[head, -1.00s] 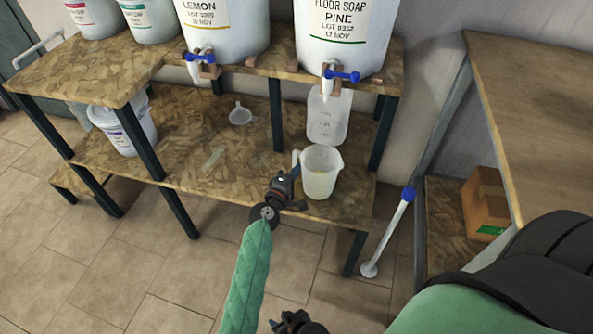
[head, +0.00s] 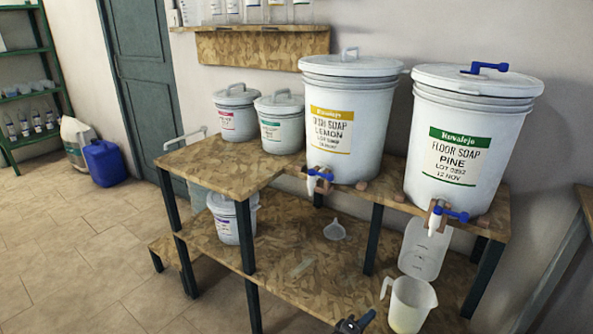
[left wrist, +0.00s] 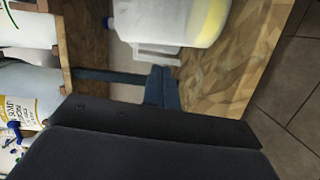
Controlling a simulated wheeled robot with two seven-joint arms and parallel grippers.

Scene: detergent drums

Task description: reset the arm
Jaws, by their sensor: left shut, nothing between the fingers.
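My left gripper (head: 355,324) shows at the bottom edge of the head view, partly cut off. Its fingers (left wrist: 160,88) are shut and empty in the left wrist view. They point toward the handle of a whitish measuring jug (head: 410,304), which also shows in the left wrist view (left wrist: 175,18) with a yellowish lower part. The jug stands upright on the lower shelf; I cannot tell the exact gap from fingers to handle. My right gripper is not in view.
The lemon drum (head: 345,120) and the pine drum (head: 465,145), with blue-handled taps, stand on the upper shelf (head: 215,168). A clear container (head: 424,250), a funnel (head: 335,230) and a white bucket (head: 230,217) are below. Floor (head: 70,240) is free at left.

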